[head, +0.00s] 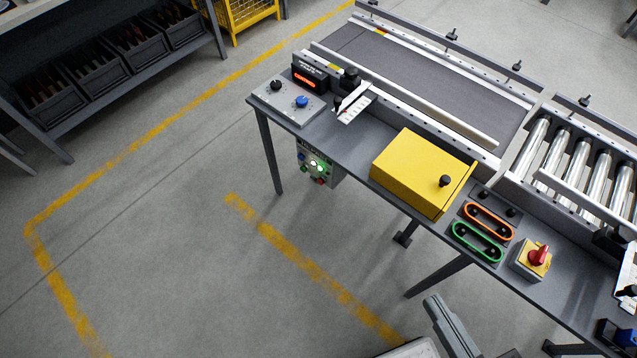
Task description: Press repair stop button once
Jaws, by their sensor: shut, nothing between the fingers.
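No label reading repair stop is legible, so I cannot tell which control it is. A grey box (301,161) under the left end of the bench has small buttons, including a lit green one (316,164) and a red one (320,181) at its lower edge. On the bench top, a pale panel (284,108) carries a blue button (302,101) and a black knob (276,86). A red rotary-looking handle (538,255) sits on a yellow-topped box at the right. My gripper is not in view.
A dark bench (345,150) runs along a conveyor (400,70). It bears a red-lit display (306,79), a yellow box (415,165), and orange (488,208) and green (463,231) oval frames. Open floor (170,250) lies left; shelved bins (120,55) stand at upper left.

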